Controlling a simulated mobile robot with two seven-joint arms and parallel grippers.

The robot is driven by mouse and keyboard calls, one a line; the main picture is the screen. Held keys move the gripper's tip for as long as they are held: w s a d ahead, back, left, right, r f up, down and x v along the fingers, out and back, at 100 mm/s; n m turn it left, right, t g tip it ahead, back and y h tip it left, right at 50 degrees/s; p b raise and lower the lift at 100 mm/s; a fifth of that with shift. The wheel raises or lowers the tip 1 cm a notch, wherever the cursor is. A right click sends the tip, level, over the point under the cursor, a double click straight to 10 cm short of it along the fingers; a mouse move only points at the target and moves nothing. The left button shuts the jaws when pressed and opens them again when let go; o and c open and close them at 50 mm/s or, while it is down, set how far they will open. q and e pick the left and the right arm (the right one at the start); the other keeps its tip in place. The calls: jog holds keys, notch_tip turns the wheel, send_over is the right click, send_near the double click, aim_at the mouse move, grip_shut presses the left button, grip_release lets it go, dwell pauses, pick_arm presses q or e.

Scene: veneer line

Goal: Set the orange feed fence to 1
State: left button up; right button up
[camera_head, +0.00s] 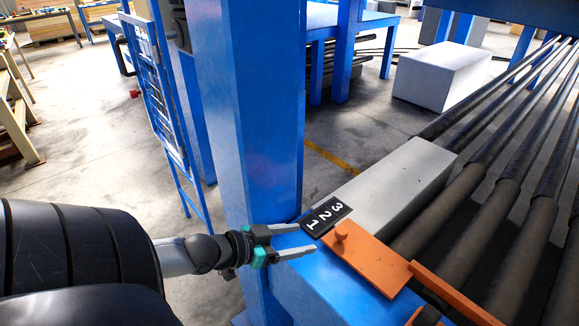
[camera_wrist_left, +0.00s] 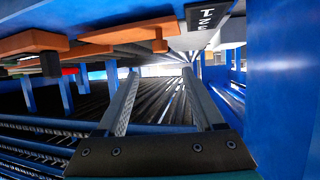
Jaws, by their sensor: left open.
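The orange feed fence (camera_head: 365,265) is a flat plate with an upright round knob (camera_head: 342,231), on the blue frame beside the rollers. A black label (camera_head: 325,215) with white 3, 2 and 1 lies at the plate's far-left end; the 1 is closest to my gripper. My left gripper (camera_head: 307,238) is open and empty, its fingers pointing right toward the knob, a short way left of it. In the left wrist view the knob (camera_wrist_left: 159,41) hangs from the plate (camera_wrist_left: 122,31), above and beyond the fingertips (camera_wrist_left: 161,73). My right gripper is not in view.
A tall blue post (camera_head: 250,110) stands close behind my left gripper. A grey block (camera_head: 400,185) lies beside the label. Dark rollers (camera_head: 470,195) run along the right.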

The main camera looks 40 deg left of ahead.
pick_arm(q)
jog(key=shift+v, duration=0.9)
jog(key=shift+f, duration=0.1)
jog(key=s+a+f+n+g+y+b, duration=0.15)
jog(key=s+f, duration=0.25)
jog(key=f, duration=0.5)
jog(key=s+a+f+g+y, duration=0.2)
jog(key=s+a+f, duration=0.15)
jog(key=f, duration=0.55)
jog(key=s+a+f+n+g+y+b, duration=0.1)
jog(key=s+f, duration=0.4)
jog(key=f, duration=0.5)
jog(key=s+d+f+m+g+b, duration=0.2)
jog(key=s+d+f+g, duration=0.5)
jog(key=s+d+f, duration=0.9)
jog(key=d+f+h+b, duration=0.1)
jog(key=d, duration=0.1)
jog(key=shift+s+d+f, duration=0.3)
jog(key=shift+s+f, duration=0.05)
jog(key=shift+f, duration=0.05)
